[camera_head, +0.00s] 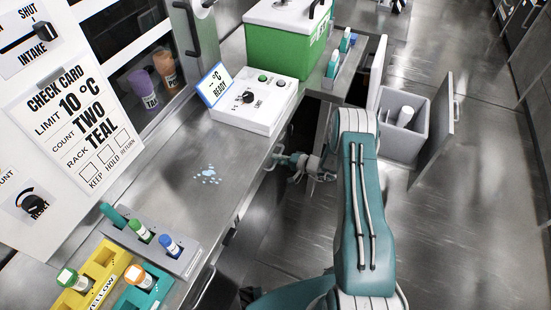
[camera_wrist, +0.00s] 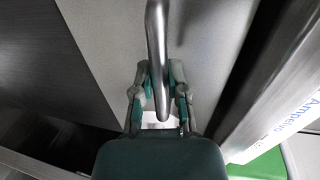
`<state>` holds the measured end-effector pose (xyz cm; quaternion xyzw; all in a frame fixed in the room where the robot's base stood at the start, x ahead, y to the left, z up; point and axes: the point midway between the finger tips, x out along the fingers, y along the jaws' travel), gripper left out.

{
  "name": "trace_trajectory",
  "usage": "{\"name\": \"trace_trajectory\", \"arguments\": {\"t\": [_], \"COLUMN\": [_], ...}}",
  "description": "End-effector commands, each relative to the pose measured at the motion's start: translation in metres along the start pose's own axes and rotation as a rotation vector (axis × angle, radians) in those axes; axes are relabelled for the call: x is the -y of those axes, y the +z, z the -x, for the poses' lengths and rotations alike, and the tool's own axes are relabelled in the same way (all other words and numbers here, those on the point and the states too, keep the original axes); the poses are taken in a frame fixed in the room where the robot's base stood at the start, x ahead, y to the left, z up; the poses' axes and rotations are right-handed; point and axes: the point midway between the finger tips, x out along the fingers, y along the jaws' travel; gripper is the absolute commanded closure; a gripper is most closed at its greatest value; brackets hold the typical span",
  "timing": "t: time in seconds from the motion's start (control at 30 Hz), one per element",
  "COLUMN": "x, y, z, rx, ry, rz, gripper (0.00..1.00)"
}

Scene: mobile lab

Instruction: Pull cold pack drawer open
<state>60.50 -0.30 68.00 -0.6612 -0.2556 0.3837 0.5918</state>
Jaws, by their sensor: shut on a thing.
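My gripper (camera_head: 298,165) is at the front of the steel counter, to the left of my teal arm. In the wrist view, my gripper (camera_wrist: 159,88) has its two fingers shut on a curved metal bar handle (camera_wrist: 156,38), one on each side. The handle stands on a plain grey front panel (camera_wrist: 105,45). A dark gap shows beside this panel in the wrist view. No label on the panel is readable, and my arm hides part of the area in the head view, so how far this drawer is out cannot be told.
An open grey bin (camera_head: 387,138) with white items stands out to the right, its front panel (camera_head: 437,125) jutting into the aisle. A white control box (camera_head: 252,102) and a green cooler (camera_head: 272,60) stand on the counter. Tube racks (camera_head: 178,262) are at lower left. Floor at right is clear.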

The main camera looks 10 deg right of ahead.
Motion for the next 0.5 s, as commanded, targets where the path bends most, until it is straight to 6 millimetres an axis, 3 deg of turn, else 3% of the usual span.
{"name": "trace_trajectory", "arguments": {"t": [0.5], "x": [-0.021], "y": [0.001], "z": [0.083], "rx": [-0.006], "ry": [0.008], "rz": [-0.009], "gripper": [1.0]}}
